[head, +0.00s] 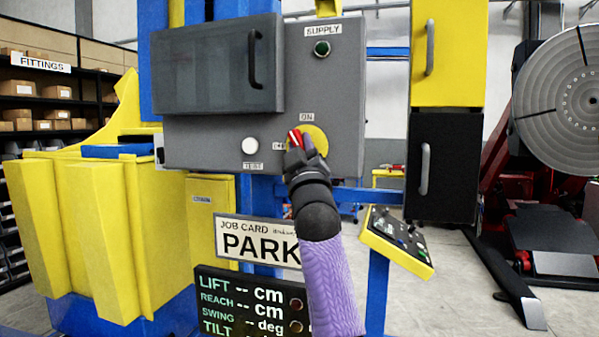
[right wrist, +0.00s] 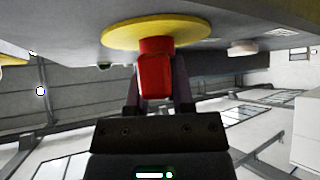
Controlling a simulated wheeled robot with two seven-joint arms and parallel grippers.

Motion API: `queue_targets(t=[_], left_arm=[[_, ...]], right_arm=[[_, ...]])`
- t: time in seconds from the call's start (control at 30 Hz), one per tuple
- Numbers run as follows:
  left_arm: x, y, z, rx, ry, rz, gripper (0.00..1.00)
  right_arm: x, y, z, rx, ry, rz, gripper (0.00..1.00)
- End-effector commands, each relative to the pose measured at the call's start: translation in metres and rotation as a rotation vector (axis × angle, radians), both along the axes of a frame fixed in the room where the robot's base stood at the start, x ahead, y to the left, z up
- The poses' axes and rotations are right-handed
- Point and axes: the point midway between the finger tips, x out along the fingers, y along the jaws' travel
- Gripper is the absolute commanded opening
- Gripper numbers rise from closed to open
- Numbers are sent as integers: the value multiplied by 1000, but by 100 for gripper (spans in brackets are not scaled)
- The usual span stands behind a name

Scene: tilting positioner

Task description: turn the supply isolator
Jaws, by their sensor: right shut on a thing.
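The supply isolator is a red handle (head: 294,138) on a round yellow plate (head: 319,139), on the front of a grey cabinet (head: 345,100). An ON label (head: 306,117) sits above the plate; a label left of it is partly hidden. My right gripper (head: 302,144) is at the plate, shut on the red handle and hiding much of it. In the right wrist view the handle (right wrist: 155,76) stands between the two fingers, with the yellow plate (right wrist: 157,32) behind it. The handle's exact angle is hard to tell. My left gripper is not in view.
A green lamp (head: 322,48) sits under the SUPPLY label. A grey door with a handle (head: 255,58) stands out at the upper left of the cabinet. A white TEST button (head: 250,146) is left of the isolator. A yellow control panel (head: 398,240) is at the lower right.

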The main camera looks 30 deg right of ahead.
Motion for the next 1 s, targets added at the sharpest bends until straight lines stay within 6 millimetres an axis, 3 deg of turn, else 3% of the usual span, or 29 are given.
queue_targets(t=[0.03,0.2,0.6,1.0], left_arm=[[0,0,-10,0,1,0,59],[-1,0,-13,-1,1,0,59],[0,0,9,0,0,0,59],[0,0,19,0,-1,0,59]], right_arm=[[3,1,-10,37,-19,5,0],[4,2,-6,135,-134,6,0],[3,1,-2,307,-335,5,0],[2,0,-4,369,-411,3,0]])
